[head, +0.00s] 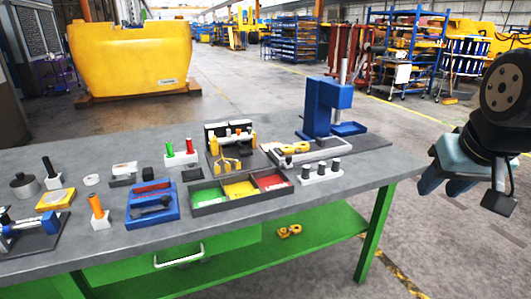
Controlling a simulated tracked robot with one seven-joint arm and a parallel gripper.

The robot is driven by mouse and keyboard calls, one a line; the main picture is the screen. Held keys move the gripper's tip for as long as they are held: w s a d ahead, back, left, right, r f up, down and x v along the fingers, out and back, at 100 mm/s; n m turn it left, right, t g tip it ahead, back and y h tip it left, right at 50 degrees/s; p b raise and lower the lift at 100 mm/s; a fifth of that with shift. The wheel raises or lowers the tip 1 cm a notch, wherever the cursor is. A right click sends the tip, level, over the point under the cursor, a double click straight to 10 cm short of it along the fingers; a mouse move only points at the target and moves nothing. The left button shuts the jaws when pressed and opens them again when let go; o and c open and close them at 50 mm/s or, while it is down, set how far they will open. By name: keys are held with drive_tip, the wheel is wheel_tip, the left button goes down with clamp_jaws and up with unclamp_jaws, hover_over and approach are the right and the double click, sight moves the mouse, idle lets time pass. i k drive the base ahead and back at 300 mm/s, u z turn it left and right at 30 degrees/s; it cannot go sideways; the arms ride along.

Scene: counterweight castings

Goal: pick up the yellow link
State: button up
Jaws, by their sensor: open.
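A small yellow link-shaped piece (295,148) lies on a grey frame-like fixture on the workbench, right of the middle. Another yellow two-lobed piece (289,231) lies on the green lower shelf under the bench. I cannot tell for certain which one is the yellow link. My gripper (445,187) is at the right edge of the head view, off the bench's right end and well apart from both pieces. It is open, with nothing visible in it. My arm partly hides its shape.
A blue press (327,105) stands at the back right of the grey bench (240,245). A divided bin (208,208) and a white block with dark pegs (320,173) are near the pieces. Blue trays and small tools crowd the left. Open floor lies right of the bench.

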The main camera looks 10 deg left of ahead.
sight(304, 147)
drive_tip(key=u, duration=0.95)
drive_tip(key=i, duration=1.05)
